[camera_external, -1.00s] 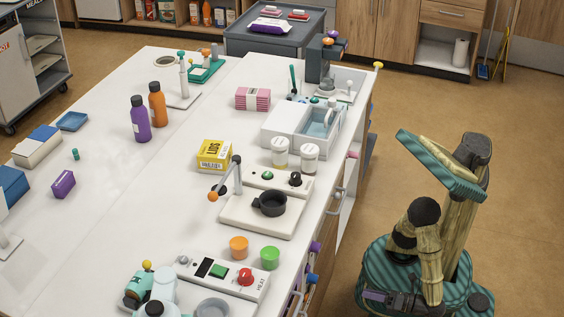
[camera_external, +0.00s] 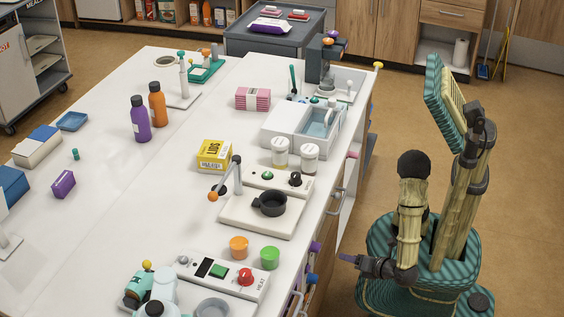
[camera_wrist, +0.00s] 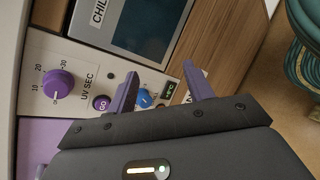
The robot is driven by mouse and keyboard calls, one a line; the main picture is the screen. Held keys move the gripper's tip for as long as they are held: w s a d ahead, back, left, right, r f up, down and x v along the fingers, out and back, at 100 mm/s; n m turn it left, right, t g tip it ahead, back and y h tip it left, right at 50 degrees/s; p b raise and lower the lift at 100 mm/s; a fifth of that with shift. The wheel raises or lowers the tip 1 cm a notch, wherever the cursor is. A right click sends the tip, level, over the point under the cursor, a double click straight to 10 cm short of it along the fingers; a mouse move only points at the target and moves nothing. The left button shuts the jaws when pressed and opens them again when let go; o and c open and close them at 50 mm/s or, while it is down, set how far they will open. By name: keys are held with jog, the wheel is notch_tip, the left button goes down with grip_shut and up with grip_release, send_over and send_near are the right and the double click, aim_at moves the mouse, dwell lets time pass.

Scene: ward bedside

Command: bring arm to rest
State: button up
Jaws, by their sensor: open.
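My arm stands on my base at the right of the external view, beside the long white table. My gripper (camera_external: 347,258) points left toward the table's side, near the blue and purple knobs. In the wrist view my gripper (camera_wrist: 160,92) shows two purple fingers spread apart with nothing between them. Behind the fingers is a panel with a purple UV SEC dial (camera_wrist: 58,84), a purple GO button (camera_wrist: 101,103) and a small blue knob (camera_wrist: 144,98). I cannot tell whether a finger touches the panel.
A grey cart (camera_external: 272,38) stands at the back. The floor (camera_external: 525,190) right of my base is clear.

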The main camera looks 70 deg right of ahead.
jog(key=w+d+r+m+g+y+p, duration=0.2)
jog(key=w+d+r+m+g+p, duration=0.25)
jog(key=r+p, duration=0.65)
jog(key=w+d+r+m+g+y+p, duration=0.1)
jog(key=w+d+r+m+g+p, duration=0.3)
jog(key=r+p, duration=0.75)
jog(key=w+d+r+m+g+y+p, duration=0.25)
jog(key=r+m+p, duration=0.5)
jog(key=p, duration=0.65)
jog(key=w+d+r+m+p, duration=0.1)
jog(key=d+r+m+p, duration=0.2)
jog(key=d+r+p, duration=0.6)
jog(key=w+d+r+m+t+p, duration=0.1)
jog(key=d+r+m+p, duration=0.2)
jog(key=d+r+p, duration=0.6)
notch_tip(320, 180, up, 6)
jog(key=p, duration=0.3)
jog(key=shift+d+f+m+t, duration=0.15)
jog(key=shift+m+t, duration=0.15)
jog(key=shift+o, duration=0.2)
jog(key=shift+w, duration=0.1)
